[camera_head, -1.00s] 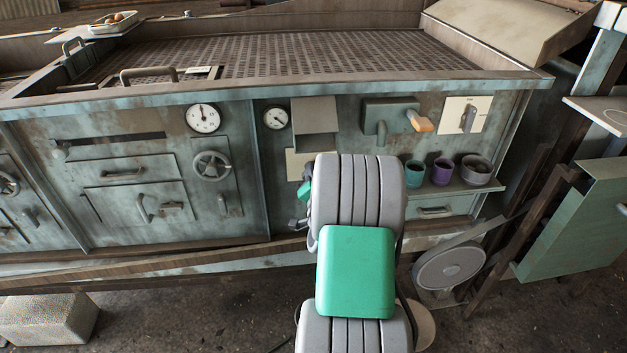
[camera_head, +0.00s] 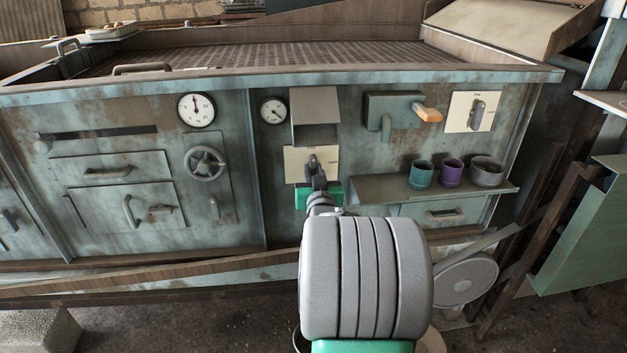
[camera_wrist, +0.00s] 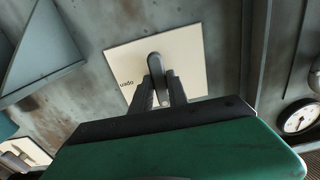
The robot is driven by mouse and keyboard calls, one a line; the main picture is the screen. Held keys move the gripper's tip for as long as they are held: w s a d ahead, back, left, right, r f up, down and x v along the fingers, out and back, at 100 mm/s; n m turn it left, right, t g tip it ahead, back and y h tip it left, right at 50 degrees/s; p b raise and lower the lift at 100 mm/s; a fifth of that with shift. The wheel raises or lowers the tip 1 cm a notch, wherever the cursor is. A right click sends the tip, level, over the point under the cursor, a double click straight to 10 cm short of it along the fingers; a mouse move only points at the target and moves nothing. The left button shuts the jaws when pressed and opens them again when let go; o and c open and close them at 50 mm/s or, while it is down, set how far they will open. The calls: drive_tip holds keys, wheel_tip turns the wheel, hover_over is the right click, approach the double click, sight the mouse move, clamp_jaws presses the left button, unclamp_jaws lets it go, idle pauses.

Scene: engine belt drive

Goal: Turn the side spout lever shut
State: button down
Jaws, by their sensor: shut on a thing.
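A small grey lever (camera_head: 312,160) sits on a cream plate (camera_head: 294,164) below a grey hooded chute (camera_head: 315,110) on the machine front. I take it for the side spout lever. It looks about upright in the head view. In the wrist view, the lever (camera_wrist: 155,64) stands on the cream plate (camera_wrist: 190,50), with the word "open" upside down at the plate's left. My gripper (camera_wrist: 162,92) is shut on the lever, one dark finger on each side. My gripper (camera_head: 318,180) is partly hidden by my own wrist in the head view.
An orange-handled lever (camera_head: 428,113) projects from a spout box to the right, with a dial switch (camera_head: 478,112) beyond it. Cups (camera_head: 451,172) stand on a shelf (camera_head: 400,188) right of my gripper. Gauges (camera_head: 196,108) and a handwheel (camera_head: 205,163) are to the left.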

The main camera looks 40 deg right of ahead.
idle(0.4)
drive_tip(key=c, duration=1.3)
unclamp_jaws()
drive_tip(key=v, duration=0.7)
drive_tip(key=shift+s+a, duration=0.25)
drive_tip(key=shift+s, duration=0.1)
